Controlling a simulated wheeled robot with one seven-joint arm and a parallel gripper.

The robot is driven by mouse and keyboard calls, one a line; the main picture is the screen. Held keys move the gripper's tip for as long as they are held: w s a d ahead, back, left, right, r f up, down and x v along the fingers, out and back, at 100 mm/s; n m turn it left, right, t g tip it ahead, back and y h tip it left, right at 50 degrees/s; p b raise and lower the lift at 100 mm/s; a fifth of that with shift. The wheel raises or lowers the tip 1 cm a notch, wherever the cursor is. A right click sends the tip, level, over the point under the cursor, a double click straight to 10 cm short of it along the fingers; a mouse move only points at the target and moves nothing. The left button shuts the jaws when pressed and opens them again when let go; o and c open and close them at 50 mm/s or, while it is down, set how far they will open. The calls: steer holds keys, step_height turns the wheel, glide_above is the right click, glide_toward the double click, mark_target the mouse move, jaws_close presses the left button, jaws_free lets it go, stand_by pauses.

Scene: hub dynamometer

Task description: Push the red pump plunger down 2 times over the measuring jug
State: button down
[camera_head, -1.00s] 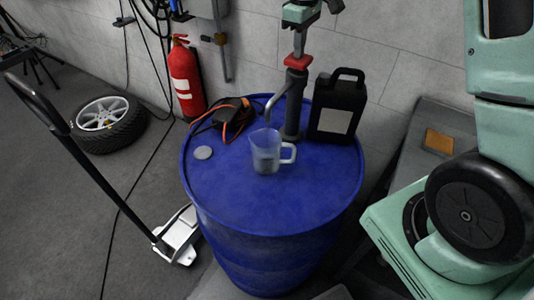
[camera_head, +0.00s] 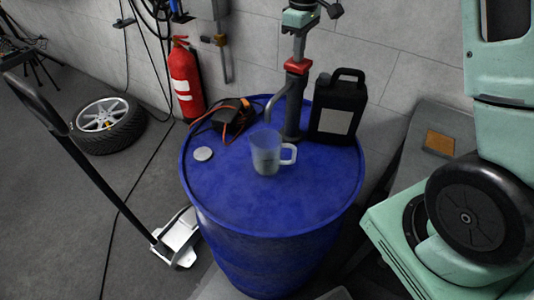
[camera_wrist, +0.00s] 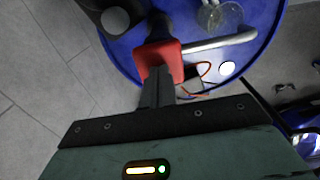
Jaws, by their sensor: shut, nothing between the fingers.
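The red pump plunger (camera_head: 297,66) sits on top of the dark pump column (camera_head: 292,110) on the blue drum; it also shows in the wrist view (camera_wrist: 160,60). My gripper (camera_head: 299,54) is shut and empty, pointing down with its fingertips at the plunger's top, apparently touching it. In the wrist view the fingers (camera_wrist: 157,92) reach the red head. The pump's grey spout (camera_head: 272,103) curves left and down toward the measuring jug (camera_head: 264,152), a clear handled jug standing upright on the drum. I cannot tell how much liquid is in it.
The blue drum (camera_head: 270,205) has a clear front top. A black canister (camera_head: 339,110) stands right of the pump. A black-and-orange cable device (camera_head: 232,115) and a grey disc (camera_head: 203,154) lie to the left. A fire extinguisher (camera_head: 185,80) stands behind, left.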

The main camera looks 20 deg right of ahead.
step_height(320, 180, up, 7)
steer(key=p, duration=0.6)
stand_by(0.7)
steer(key=shift+f, duration=0.1)
stand_by(0.4)
steer(key=shift+f+b, duration=1.9)
steer(key=shift+f, duration=1.35)
steer(key=shift+s+f, duration=0.1)
steer(key=shift+f, duration=0.2)
steer(key=shift+r, duration=0.2)
step_height(320, 180, up, 7)
steer(key=p, duration=0.5)
steer(key=shift+p, duration=0.3)
